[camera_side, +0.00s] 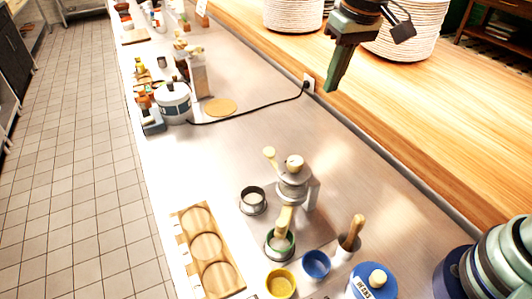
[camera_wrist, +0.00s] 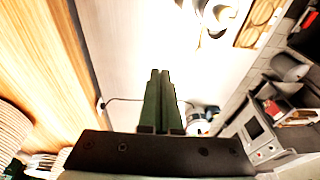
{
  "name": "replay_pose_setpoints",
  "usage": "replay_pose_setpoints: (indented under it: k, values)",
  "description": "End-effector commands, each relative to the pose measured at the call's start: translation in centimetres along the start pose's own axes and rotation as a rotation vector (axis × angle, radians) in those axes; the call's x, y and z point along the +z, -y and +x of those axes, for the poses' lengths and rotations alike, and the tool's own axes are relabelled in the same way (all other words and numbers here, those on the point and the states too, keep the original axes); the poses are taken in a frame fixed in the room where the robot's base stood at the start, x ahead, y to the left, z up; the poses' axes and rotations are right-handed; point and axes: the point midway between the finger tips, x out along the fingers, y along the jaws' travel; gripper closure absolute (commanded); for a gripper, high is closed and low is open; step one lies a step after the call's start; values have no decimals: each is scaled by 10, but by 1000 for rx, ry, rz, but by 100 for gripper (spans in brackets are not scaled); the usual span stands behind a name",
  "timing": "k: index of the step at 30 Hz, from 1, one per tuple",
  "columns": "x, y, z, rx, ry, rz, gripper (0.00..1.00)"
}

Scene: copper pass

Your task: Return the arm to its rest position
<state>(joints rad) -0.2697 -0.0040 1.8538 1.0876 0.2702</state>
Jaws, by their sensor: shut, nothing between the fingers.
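My gripper (camera_side: 333,84) hangs at the top of the side view, high above the back edge of the counter, near the wooden ledge. Its green fingers are together and hold nothing. In the wrist view the gripper (camera_wrist: 160,75) points out over the steel counter, with its two fingers side by side and closed. Part of my arm above it is cut off by the top of the side view.
Stacked white plates (camera_side: 292,14) stand on the wooden ledge (camera_side: 440,110) beside my arm. On the counter (camera_side: 330,160) are a grey press-like device (camera_side: 294,185), a wooden board with round hollows (camera_side: 207,247), a yellow bowl (camera_side: 281,283), a blue bowl (camera_side: 316,264) and a kettle-like pot (camera_side: 173,102) with a cord.

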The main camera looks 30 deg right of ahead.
Motion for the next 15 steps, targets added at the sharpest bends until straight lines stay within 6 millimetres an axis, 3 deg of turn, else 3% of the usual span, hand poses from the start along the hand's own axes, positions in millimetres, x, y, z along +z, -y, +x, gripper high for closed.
replay_pose_setpoints:
  k: [6,15]
  values:
    - [36,-49,-25,2,-117,2,100]
    - [86,-95,-29,35,-254,-7,100]
